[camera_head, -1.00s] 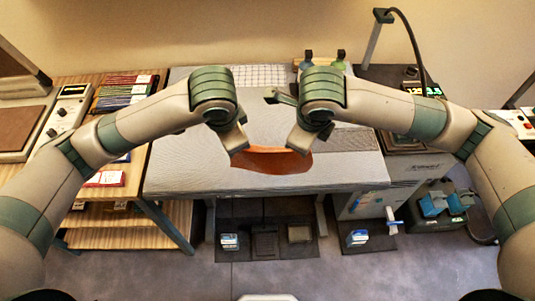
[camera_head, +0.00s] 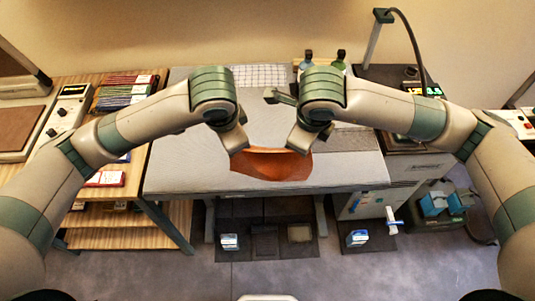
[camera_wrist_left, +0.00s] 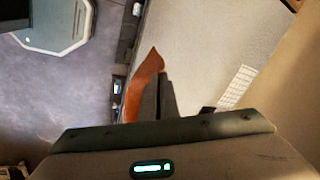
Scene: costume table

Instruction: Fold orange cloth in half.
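The orange cloth (camera_head: 271,166) spans between my two grippers over the front part of the grey-white table top. Its upper edge sags slightly between them and its lower part bulges towards the front edge. My left gripper (camera_head: 238,149) is at its left end and my right gripper (camera_head: 299,150) at its right end. Both look shut on the cloth, though their fingertips are mostly hidden in the head view. In the left wrist view the cloth (camera_wrist_left: 140,86) shows as a narrow strip against the dark fingers of the left gripper (camera_wrist_left: 163,90).
The table top (camera_head: 180,175) around the cloth is clear. A white grid sheet (camera_head: 259,76) and bottles (camera_head: 340,60) are at the back. A wooden shelf unit (camera_head: 100,222) with boxes stands left, and a machine with a lit display (camera_head: 423,88) stands right.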

